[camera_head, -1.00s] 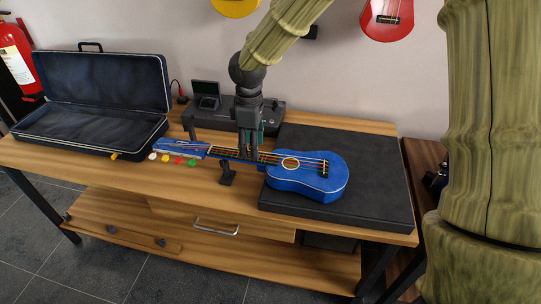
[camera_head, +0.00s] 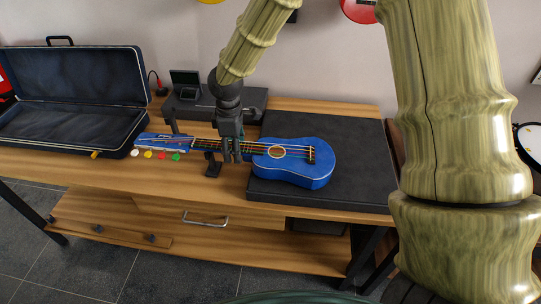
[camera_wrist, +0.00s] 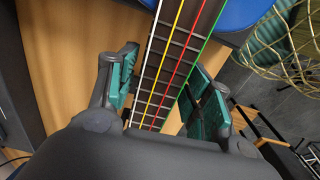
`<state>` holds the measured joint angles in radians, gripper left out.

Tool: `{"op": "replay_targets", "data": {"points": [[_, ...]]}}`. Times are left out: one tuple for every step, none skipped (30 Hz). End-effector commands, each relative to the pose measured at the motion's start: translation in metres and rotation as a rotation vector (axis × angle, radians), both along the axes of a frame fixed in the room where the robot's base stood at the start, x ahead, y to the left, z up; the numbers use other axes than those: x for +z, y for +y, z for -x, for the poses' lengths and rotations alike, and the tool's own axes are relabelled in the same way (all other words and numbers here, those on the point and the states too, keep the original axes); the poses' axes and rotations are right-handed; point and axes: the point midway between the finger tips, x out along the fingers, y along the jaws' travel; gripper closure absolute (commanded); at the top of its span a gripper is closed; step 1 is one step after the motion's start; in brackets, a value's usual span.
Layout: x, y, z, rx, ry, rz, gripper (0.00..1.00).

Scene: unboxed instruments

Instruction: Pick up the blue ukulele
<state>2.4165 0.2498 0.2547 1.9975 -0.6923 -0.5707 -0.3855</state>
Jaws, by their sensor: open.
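The blue ukulele (camera_head: 295,172) lies face up, its body on the dark mat (camera_head: 355,180) and its neck and headstock (camera_head: 163,141) reaching left above the wooden table. My gripper (camera_head: 233,155) is over the neck, close to the body. In the wrist view my gripper (camera_wrist: 165,95) is open, with one teal-padded finger on each side of the fretted neck (camera_wrist: 170,68) and its coloured strings. Gaps show between the pads and the neck, narrower on the right. The edge of the blue body (camera_wrist: 238,14) shows at the top. The fingertips' exact depth is hard to tell.
A small black stand (camera_head: 213,166) is beneath the neck, just left of my gripper. Several coloured picks (camera_head: 161,155) lie in front of the headstock. An open dark case (camera_head: 72,130) is at the left, and a dark device (camera_head: 205,107) stands behind the neck.

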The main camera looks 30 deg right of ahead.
Motion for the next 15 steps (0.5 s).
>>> {"op": "replay_targets", "data": {"points": [[-0.008, 0.0, 0.001, -0.001, 0.004, 0.0, 0.5], [-0.012, 0.0, 0.001, -0.002, 0.002, 0.0, 0.5], [-0.017, -0.001, 0.001, -0.002, 0.002, 0.0, 0.5], [-0.02, -0.001, 0.001, -0.003, 0.003, 0.001, 0.5], [-0.024, -0.001, 0.001, -0.003, 0.003, 0.001, 0.5], [-0.027, -0.001, 0.001, -0.002, 0.001, 0.0, 0.5], [-0.028, -0.001, 0.001, -0.002, 0.001, -0.001, 0.5], [-0.03, -0.001, 0.001, -0.002, 0.0, 0.0, 0.5], [-0.031, -0.001, 0.001, -0.002, 0.0, 0.0, 0.5], [-0.031, -0.001, 0.0, -0.003, -0.001, -0.001, 0.5], [-0.031, -0.001, 0.001, -0.003, -0.001, -0.001, 0.5], [-0.031, -0.001, 0.001, -0.003, -0.001, -0.001, 0.5], [-0.031, -0.001, 0.001, -0.003, 0.0, 0.0, 0.5], [-0.031, -0.001, 0.001, -0.003, 0.0, 0.0, 0.5], [-0.031, -0.001, 0.001, -0.003, 0.0, 0.0, 0.54]]}}
